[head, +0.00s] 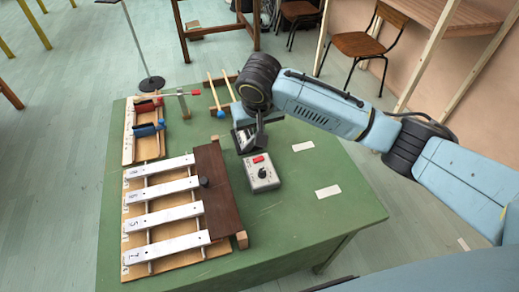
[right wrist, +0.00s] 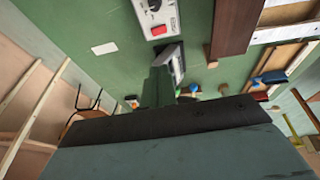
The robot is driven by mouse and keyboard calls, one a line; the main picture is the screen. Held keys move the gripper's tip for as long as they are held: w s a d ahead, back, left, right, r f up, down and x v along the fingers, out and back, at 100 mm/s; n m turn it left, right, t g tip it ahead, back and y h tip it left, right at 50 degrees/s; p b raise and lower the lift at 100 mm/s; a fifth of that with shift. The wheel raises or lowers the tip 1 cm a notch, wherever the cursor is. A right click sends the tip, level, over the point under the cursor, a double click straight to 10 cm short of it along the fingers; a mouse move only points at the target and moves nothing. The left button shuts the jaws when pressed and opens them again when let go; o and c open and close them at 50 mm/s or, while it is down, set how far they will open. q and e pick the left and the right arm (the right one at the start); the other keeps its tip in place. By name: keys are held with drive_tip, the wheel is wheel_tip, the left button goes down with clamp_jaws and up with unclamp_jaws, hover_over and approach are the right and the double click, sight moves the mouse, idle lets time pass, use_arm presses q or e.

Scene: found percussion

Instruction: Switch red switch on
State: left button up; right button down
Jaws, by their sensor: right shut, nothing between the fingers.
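A small grey box (head: 262,178) with a red switch (head: 258,159) and a dark knob sits on the green table, right of the dark wooden block. The red switch is on the box's far end; I cannot tell which way it is set. In the right wrist view the box (right wrist: 172,20) and the red switch (right wrist: 159,30) show at the top edge, the box partly cut off. My right gripper (head: 243,147) is shut and empty, just beyond the box's far end, apart from the switch as far as I can see. Its fingers also show in the wrist view (right wrist: 176,62). My left gripper is not in view.
A row of numbered metal bars (head: 163,211) on a wooden frame lies left of the box, beside a dark wooden block (head: 214,185). A rack with red and blue clamps (head: 148,130) and two mallets (head: 220,95) lie farther back.

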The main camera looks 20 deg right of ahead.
drive_tip(key=b, duration=0.3)
hover_over(260, 159)
wheel_tip(260, 159, down, 12)
drive_tip(key=shift+s+a+r, duration=0.1)
drive_tip(key=shift+a, duration=0.05)
drive_tip(key=shift+f, duration=0.85)
drive_tip(key=p, duration=0.1)
drive_tip(key=y+p, duration=0.1)
drive_tip(key=shift+s+d+f+p, duration=0.15)
drive_tip(key=shift+d+f+p, duration=0.05)
drive_tip(key=shift+d+p, duration=0.2)
drive_tip(key=shift+y, duration=0.4)
drive_tip(key=shift+f, duration=0.25)
drive_tip(key=shift+a, duration=0.1)
